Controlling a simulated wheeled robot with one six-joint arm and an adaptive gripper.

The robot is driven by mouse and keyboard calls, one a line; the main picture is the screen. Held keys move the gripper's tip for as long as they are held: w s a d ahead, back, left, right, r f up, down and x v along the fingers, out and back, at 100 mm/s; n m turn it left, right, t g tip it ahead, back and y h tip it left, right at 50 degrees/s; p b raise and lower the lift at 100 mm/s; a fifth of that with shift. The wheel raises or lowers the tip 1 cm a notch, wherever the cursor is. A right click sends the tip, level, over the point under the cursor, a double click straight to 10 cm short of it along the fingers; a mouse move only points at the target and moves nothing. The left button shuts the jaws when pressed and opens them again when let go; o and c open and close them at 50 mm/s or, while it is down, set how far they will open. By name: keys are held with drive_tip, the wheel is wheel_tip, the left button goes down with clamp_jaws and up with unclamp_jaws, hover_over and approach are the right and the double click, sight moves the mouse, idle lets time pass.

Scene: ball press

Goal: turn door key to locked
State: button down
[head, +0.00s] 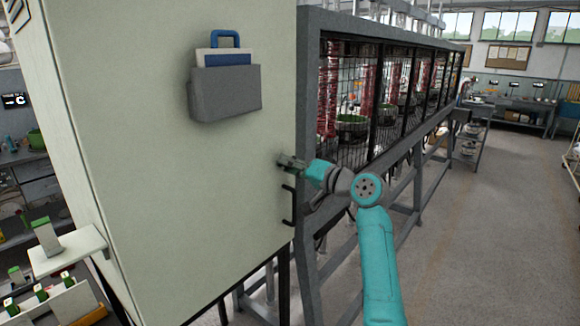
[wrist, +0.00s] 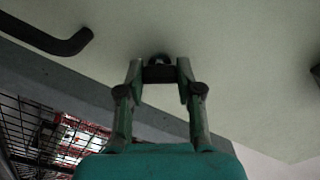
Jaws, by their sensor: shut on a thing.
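The door is a pale grey-green cabinet panel (head: 190,190) in the head view, and its underside-angled face (wrist: 230,50) fills the upper wrist view. A small dark key (wrist: 159,74) sits at the door face, between my fingertips. My gripper (wrist: 160,78) is shut on it, with one finger on each side. In the head view my gripper (head: 289,163) is at the door's right edge, above a black handle (head: 288,206). The key is too small and covered there to make out. Its exact turn angle is hard to tell.
The black handle (wrist: 62,38) is close by at the left in the wrist view. A grey pocket (head: 225,92) with a blue folder hangs on the door. A grey-framed mesh enclosure (head: 345,100) stands right behind my arm. Open floor (head: 460,250) lies to the right.

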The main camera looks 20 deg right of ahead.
drive_tip(key=shift+m, duration=3.6)
drive_tip(key=c, duration=0.8)
unclamp_jaws()
drive_tip(key=shift+o, duration=0.2)
drive_tip(key=v, duration=1.2)
